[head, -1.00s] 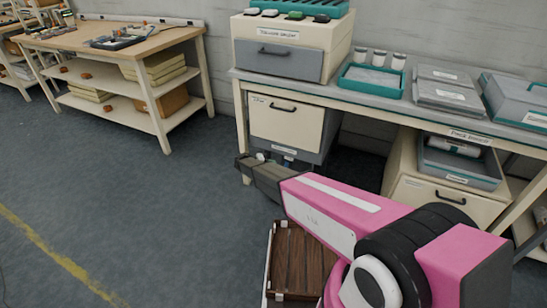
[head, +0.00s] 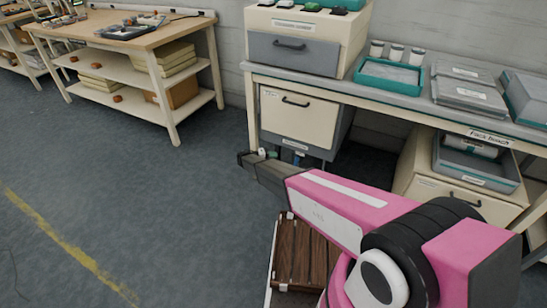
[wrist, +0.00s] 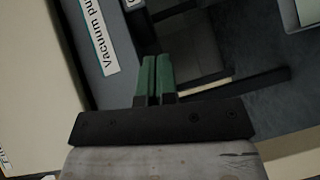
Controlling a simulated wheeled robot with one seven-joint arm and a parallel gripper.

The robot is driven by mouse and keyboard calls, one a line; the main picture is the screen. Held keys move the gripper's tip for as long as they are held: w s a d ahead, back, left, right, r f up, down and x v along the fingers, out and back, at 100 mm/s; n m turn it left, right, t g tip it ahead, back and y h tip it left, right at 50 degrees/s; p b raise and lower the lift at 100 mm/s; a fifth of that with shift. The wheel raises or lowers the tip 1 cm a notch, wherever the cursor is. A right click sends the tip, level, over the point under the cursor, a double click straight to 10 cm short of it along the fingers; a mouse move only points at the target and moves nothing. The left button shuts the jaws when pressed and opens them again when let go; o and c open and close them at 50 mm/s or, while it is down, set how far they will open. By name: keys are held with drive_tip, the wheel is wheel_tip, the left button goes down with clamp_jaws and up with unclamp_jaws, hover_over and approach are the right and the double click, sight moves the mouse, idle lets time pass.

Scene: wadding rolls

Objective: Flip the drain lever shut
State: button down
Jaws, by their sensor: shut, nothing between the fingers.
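My gripper (head: 272,154) is low in front of the cream-and-grey cabinet under the bench. Its two green fingers (wrist: 154,75) show in the wrist view, side by side and closed, with nothing between them. The vacuum pump unit (wrist: 97,60) fills the left of the wrist view, with a white label on its grey face. The cabinet (head: 298,118) in the head view has a black handle. A small blue piece (head: 298,158) shows below it, just right of the fingers. I cannot make out the drain lever for certain; it may be hidden or too small.
The workbench (head: 400,90) carries a teal tray (head: 388,78), several white jars and grey cases. A cream drawer unit (head: 425,182) stands under it at the right. A slatted brown crate (head: 303,253) is on the floor near my arm. The floor at left is clear.

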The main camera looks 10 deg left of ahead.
sight(297, 161)
drive_tip(key=x, duration=0.6)
drive_tip(key=shift+w+d, duration=0.1)
drive_tip(key=shift+d, duration=0.2)
drive_tip(key=shift+s+d+f, duration=0.1)
drive_tip(key=shift+s+d, duration=0.1)
drive_tip(key=shift+d, duration=0.35)
drive_tip(key=shift+s+d+f, duration=0.1)
drive_tip(key=shift+s+d, duration=0.05)
drive_tip(key=shift+d, duration=0.45)
drive_tip(key=shift+s+d+f, duration=0.2)
drive_tip(key=shift+s+d, duration=0.05)
drive_tip(key=shift+d, duration=0.5)
drive_tip(key=shift+d, duration=0.1)
drive_tip(key=shift+s+d, duration=0.1)
drive_tip(key=shift+d, duration=0.15)
